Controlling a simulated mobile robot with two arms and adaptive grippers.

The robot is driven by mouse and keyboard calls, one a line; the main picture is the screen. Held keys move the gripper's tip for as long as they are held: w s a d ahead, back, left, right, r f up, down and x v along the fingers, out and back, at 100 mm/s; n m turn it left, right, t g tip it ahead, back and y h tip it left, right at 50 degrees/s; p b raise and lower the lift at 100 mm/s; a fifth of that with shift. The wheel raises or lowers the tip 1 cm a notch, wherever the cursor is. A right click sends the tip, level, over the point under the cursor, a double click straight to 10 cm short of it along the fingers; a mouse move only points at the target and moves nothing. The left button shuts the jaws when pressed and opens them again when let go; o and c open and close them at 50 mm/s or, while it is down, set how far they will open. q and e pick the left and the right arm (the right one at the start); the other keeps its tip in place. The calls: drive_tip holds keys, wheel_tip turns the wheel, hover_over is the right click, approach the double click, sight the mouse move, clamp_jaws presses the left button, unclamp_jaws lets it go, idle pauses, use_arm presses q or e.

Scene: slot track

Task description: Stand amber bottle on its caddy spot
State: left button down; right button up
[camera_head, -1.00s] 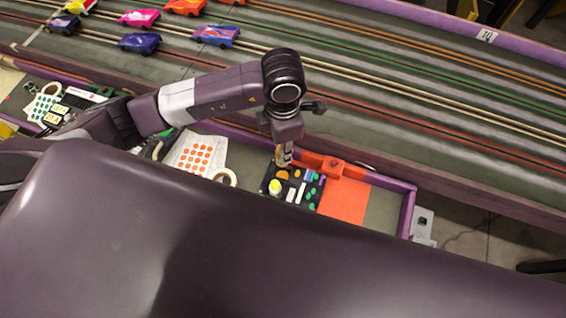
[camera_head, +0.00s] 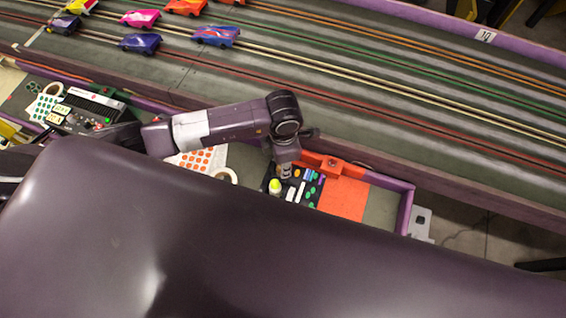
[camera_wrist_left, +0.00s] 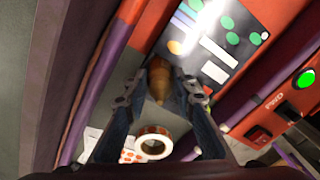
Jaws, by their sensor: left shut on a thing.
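My left gripper (camera_head: 285,174) is low over the near tray, at the upper left edge of the dark caddy board (camera_head: 313,188) with white, green and blue markings. In the left wrist view, the left gripper (camera_wrist_left: 160,98) is shut on the amber bottle (camera_wrist_left: 159,80), which sits between its fingers. The caddy board (camera_wrist_left: 226,68) lies just beyond the bottle there. I cannot tell whether the bottle's base touches a surface. In the head view the gripper mostly hides the bottle. My right gripper is not in view.
A yellow-topped item (camera_head: 275,187) stands close beside the gripper. An orange mat (camera_head: 343,198) lies right of the board. A tape roll (camera_wrist_left: 153,144) and a dotted sheet (camera_head: 200,158) lie to the left. A red box with a green button (camera_wrist_left: 304,79) borders the tray. Slot cars stand on the track.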

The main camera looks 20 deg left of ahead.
use_arm(q)
drive_tip(key=shift+f, duration=0.25)
drive_tip(key=c, duration=1.6)
unclamp_jaws()
drive_tip(key=shift+r, duration=0.1)
wheel_tip(320, 180, up, 12)
drive_tip(key=shift+r+b, duration=0.2)
drive_tip(key=shift+b, duration=0.4)
